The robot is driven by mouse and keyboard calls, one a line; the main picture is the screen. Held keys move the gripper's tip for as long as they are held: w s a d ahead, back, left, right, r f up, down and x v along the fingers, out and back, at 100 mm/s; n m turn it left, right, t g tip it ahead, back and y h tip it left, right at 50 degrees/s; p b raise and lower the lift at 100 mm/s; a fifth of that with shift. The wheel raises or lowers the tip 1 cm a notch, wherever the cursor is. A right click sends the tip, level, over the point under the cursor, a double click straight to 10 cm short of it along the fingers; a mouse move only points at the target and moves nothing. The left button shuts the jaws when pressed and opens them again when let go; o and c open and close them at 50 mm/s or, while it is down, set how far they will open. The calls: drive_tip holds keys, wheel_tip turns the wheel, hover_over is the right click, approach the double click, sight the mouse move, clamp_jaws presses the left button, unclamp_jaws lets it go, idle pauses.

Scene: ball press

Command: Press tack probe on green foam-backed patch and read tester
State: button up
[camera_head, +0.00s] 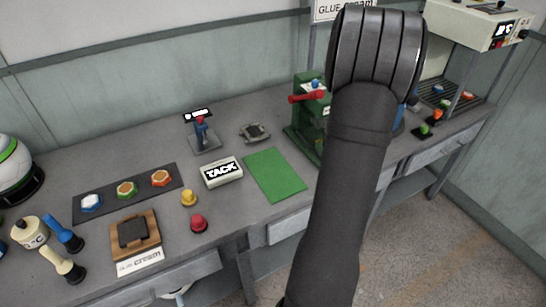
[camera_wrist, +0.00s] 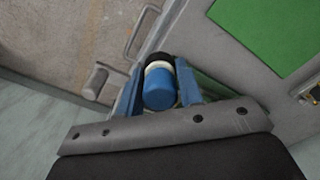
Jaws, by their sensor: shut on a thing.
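The green hexagonal patch (camera_head: 126,189) with an orange rim lies between a blue patch (camera_head: 91,202) and a red-orange patch (camera_head: 160,178) on a dark strip in the head view. A small stand with a lit display (camera_head: 199,115), likely the tester, stands at the back; its digits are unreadable. A white box marked TACK (camera_head: 221,172) is in front of it. My gripper (camera_wrist: 160,92) is shut on a blue cylinder (camera_wrist: 159,90) with a white band and dark far end. I cannot tell if this is the tack probe. My arm hides the gripper in the head view.
A green mat (camera_head: 274,175) lies mid-table. A green press with a red handle (camera_head: 308,97) stands close to my arm. Yellow (camera_head: 188,198) and red (camera_head: 199,223) knobs and a wooden block (camera_head: 135,238) are near the front. A drawer handle (camera_wrist: 141,32) shows in the wrist view.

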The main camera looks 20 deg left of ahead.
drive_tip(key=w+a+r+n, duration=0.2)
drive_tip(key=a+n, duration=0.1)
drive_tip(key=a, duration=1.8)
drive_tip(key=n, duration=0.6)
hover_over(126, 188)
drive_tip(key=f, duration=0.2)
drive_tip(key=shift+s+f, duration=0.1)
drive_tip(key=shift+f, duration=2.5)
drive_tip(key=shift+f, duration=0.5)
wheel_tip(126, 188, up, 7)
